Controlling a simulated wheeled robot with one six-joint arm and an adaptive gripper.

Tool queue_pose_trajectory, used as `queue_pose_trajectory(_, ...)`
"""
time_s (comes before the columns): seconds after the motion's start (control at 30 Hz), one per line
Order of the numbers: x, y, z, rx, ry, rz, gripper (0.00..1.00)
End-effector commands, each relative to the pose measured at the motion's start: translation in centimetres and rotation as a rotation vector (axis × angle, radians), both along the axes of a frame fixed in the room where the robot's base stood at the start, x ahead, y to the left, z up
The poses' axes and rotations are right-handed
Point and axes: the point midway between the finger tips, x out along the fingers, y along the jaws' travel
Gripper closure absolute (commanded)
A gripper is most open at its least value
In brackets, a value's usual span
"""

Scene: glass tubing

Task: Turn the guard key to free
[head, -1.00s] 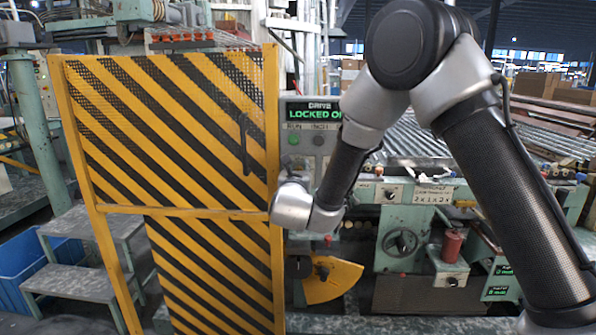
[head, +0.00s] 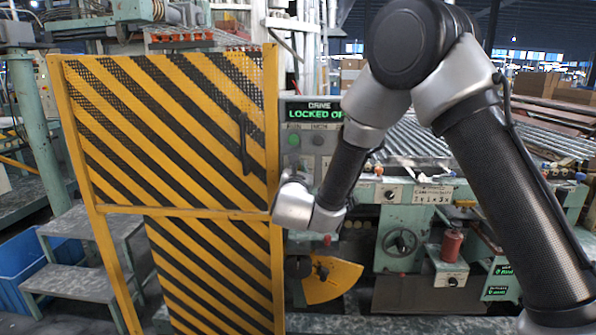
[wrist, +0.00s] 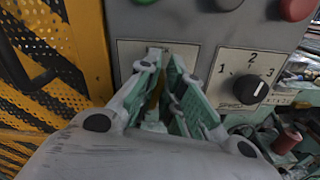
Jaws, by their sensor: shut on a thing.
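My gripper (wrist: 165,88) is in front of a pale plate (wrist: 128,54) on the grey control panel (wrist: 178,22). Its green-padded fingers are closed around a thin brownish thing that seems to be the guard key; only a sliver shows between them. The fingers hide the rest of it and any free mark, so I cannot tell its angle. In the head view my wrist covers the gripper and key. The display (head: 313,113) above reads DRIVE and LOCKED OF, its end hidden by my arm. The striped guard door (head: 190,140) stands left of the panel and looks closed.
A black selector knob (wrist: 249,89) marked 1, 2, 3 sits right of my gripper. Green (wrist: 145,2), black (wrist: 226,3) and red (wrist: 296,8) buttons are above. The door's dark handle (wrist: 25,65) is close on the left. Steps (head: 85,250) stand lower left.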

Motion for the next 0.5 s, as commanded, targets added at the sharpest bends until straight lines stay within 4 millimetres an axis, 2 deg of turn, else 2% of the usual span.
queue_pose_trajectory(0.5,-0.02,-0.72,-0.36,0.486,-0.017,0.000,1.00)
